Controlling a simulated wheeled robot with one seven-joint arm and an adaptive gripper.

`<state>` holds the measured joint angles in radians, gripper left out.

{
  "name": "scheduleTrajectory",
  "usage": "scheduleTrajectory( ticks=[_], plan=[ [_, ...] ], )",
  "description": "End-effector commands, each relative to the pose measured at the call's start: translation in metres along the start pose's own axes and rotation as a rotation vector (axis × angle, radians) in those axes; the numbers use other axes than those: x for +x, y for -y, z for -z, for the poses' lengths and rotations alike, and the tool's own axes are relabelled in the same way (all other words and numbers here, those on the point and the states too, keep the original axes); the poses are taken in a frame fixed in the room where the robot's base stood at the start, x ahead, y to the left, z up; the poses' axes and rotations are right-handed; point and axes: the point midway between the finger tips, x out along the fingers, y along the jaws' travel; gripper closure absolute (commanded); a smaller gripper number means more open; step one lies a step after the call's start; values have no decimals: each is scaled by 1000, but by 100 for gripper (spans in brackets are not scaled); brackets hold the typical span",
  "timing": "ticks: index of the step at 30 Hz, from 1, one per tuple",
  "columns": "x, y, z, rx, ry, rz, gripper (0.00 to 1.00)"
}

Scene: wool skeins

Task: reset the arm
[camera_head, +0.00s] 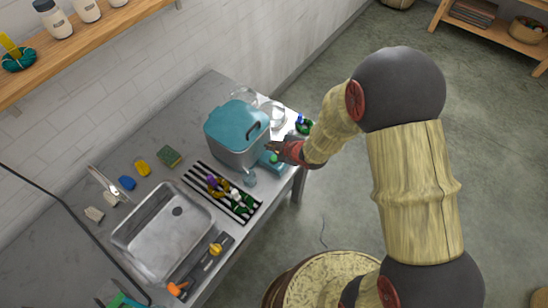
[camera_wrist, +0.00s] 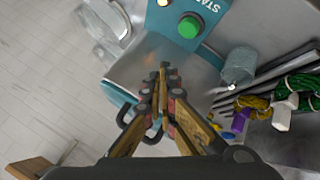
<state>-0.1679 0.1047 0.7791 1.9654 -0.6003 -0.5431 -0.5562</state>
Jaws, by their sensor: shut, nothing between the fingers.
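My arm reaches in from the right in the head view, and my gripper (camera_head: 270,147) is beside the right side of a steel box with a teal lid (camera_head: 240,118). In the wrist view my gripper (camera_wrist: 163,72) has its fingers together with nothing between them. A green button (camera_wrist: 189,27) on a teal panel marked START (camera_wrist: 168,15) lies beyond the fingertips, apart from them in the picture. I cannot tell how high the fingers are above the counter.
A steel sink (camera_head: 150,235), sponge (camera_head: 169,156) and small blocks share the counter. Clear jars (camera_head: 272,112) stand behind the box. A round stool (camera_head: 325,278) stands on the open floor.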

Motion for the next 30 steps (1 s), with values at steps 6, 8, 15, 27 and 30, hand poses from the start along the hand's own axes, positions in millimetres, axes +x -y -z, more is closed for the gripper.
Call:
scheduleTrajectory(
  ticks=[6, 8, 15, 27, 30],
  plan=[
    [0, 0, 0, 0, 0, 0, 100],
    [0, 0, 0, 0, 0, 0, 100],
    [-3, 19, -32, 109, 122, 59, 100],
    [-166, 44, -103, 720, 694, 95, 100],
    [-218, 44, -93, 869, 749, 65, 100]
  ],
)
